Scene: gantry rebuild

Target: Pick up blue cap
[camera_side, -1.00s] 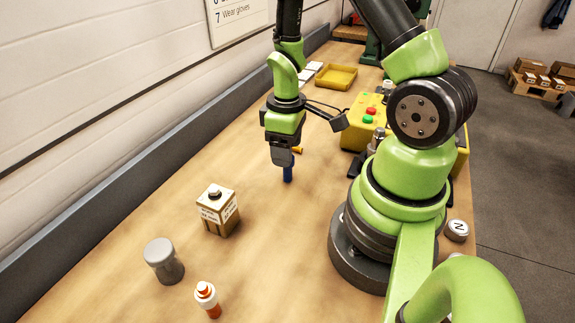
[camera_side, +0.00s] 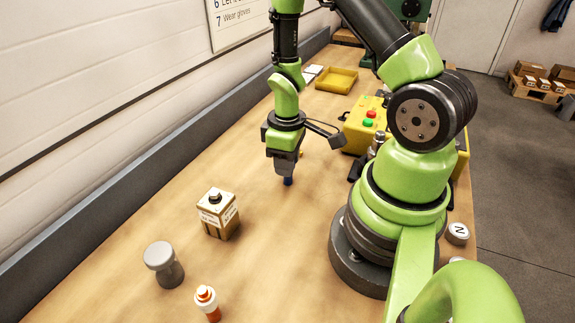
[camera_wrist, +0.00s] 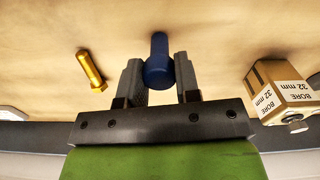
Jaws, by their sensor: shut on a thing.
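The blue cap (camera_wrist: 158,62) is a small blue cylinder between the two grey fingers of my gripper (camera_wrist: 158,75) in the wrist view. In the side view the lower end of the blue cap (camera_side: 288,181) shows below the fingertips, close to the bench top. My gripper (camera_side: 286,170) points down and is shut on the cap. The fingers hide the upper part of the cap in the side view. I cannot tell whether the cap touches the bench.
A brass bolt (camera_wrist: 91,70) lies beside the gripper. A labelled box (camera_side: 218,214), a grey cylinder (camera_side: 164,265) and an orange-and-white bottle (camera_side: 207,302) stand nearer the camera. A yellow tray (camera_side: 337,80) and a yellow button box (camera_side: 362,125) lie farther back.

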